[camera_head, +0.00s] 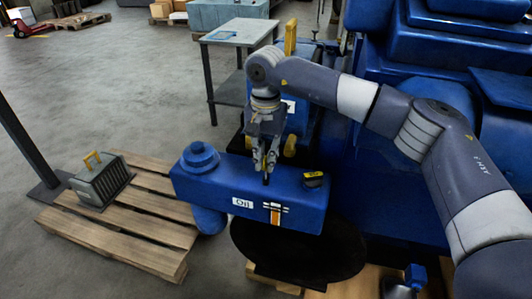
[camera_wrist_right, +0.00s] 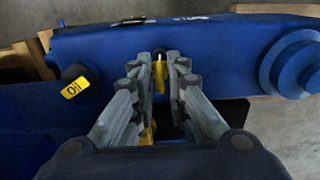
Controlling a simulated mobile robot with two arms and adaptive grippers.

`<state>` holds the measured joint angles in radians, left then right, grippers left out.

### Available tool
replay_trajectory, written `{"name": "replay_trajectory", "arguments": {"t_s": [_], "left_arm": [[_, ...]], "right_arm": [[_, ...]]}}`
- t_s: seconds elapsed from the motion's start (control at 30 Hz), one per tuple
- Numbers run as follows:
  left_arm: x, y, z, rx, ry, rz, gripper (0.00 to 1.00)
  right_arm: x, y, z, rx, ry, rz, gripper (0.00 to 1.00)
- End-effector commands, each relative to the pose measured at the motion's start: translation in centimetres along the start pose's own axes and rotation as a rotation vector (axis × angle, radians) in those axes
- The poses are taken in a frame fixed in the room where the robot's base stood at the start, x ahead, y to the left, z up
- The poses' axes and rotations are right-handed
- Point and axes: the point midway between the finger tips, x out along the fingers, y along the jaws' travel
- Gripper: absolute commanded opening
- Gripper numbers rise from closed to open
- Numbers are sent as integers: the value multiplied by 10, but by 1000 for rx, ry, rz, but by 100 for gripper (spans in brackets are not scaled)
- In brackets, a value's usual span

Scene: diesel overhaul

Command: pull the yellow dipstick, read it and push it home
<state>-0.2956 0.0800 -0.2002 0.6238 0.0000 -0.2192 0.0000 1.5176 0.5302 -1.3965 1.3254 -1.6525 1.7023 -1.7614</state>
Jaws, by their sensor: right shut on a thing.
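My right gripper (camera_head: 266,168) is low over the top of the blue engine block (camera_head: 215,184) and shut on the yellow dipstick (camera_wrist_right: 161,76). In the right wrist view the dipstick's yellow part stands between the two fingertips (camera_wrist_right: 162,70), with a dark part at its far end. A short dark piece shows below the fingers in the head view, close to the block's top. The fingers hide much of the dipstick, and I cannot tell how deep it sits. My left gripper is not in view.
A blue round cap (camera_head: 200,157) stands at the block's left end. A side table (camera_head: 240,32) stands behind.

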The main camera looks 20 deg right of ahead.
Motion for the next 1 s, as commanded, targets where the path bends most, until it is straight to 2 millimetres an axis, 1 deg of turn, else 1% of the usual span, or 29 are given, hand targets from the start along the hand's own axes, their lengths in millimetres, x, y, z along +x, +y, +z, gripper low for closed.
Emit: {"name": "replay_trajectory", "arguments": {"t_s": [0.03,0.1,0.17,0.27,0.53,0.57,0.6,0.63,0.67,1.0], "left_arm": [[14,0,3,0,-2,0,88],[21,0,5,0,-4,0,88],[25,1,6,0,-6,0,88],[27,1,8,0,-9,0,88],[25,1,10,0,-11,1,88],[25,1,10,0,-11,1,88],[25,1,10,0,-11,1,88],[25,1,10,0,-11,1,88],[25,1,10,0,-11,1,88],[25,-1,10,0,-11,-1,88]], "right_arm": [[17,0,1,-2,-3,1,0],[28,0,1,-1,-3,1,0],[34,0,1,-1,-3,1,0],[37,0,1,-2,-3,0,0],[38,0,2,-2,-4,4,0],[38,0,2,-2,-5,4,16],[38,0,2,-2,-5,5,25],[38,0,2,-2,-5,5,32],[38,0,2,-2,-5,4,34],[34,0,0,0,-1,0,34]]}}
